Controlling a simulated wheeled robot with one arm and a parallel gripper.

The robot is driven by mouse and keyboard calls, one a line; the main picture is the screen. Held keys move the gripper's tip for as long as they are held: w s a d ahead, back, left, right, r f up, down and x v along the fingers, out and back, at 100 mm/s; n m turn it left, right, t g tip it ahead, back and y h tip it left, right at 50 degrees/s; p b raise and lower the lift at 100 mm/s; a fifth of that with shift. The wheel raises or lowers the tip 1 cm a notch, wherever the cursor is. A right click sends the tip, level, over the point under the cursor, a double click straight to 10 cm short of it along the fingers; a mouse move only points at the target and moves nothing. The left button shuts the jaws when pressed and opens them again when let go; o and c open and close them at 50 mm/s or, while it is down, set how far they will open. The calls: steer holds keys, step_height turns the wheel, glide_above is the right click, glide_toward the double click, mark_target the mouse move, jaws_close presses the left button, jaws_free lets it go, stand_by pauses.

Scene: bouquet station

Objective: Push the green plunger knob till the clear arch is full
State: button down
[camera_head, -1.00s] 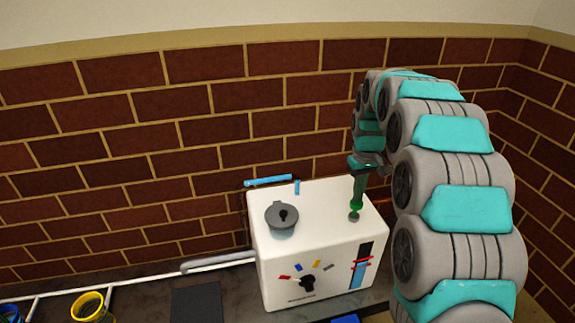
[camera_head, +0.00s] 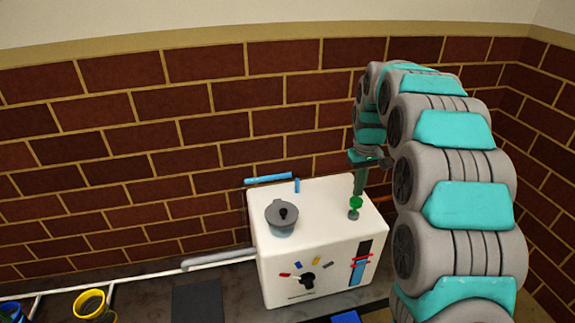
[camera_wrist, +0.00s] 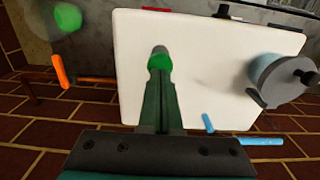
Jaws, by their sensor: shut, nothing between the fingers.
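The green plunger knob (camera_head: 355,203) stands on a short grey stem on top of the white machine (camera_head: 315,215), near its right side. My gripper (camera_head: 359,193) is shut and empty, pointing down right above the knob. In the wrist view the shut fingers (camera_wrist: 161,75) end at the knob (camera_wrist: 160,62); I cannot tell whether they touch it. I cannot make out a clear arch as such. Blue pieces (camera_head: 268,179) show behind the machine, and also in the wrist view (camera_wrist: 260,141); whether they belong to the arch is unclear.
A grey lidded pot (camera_head: 282,215) sits on the machine's top left. The front has a black dial (camera_head: 307,280) with coloured marks and a gauge (camera_head: 361,262) with red lines and blue below. An orange rod (camera_wrist: 60,72) shows beside the machine. A yellow cup (camera_head: 90,304) stands left.

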mark_target(356, 200)
steer(key=shift+f+b, duration=0.4)
steer(key=shift+f, duration=1.7)
steer(key=shift+r, duration=0.1)
steer(key=shift+r+p, duration=0.8)
steer(key=shift+r, duration=1.4)
step_height(356, 200, up, 9)
steer(key=p, duration=0.3)
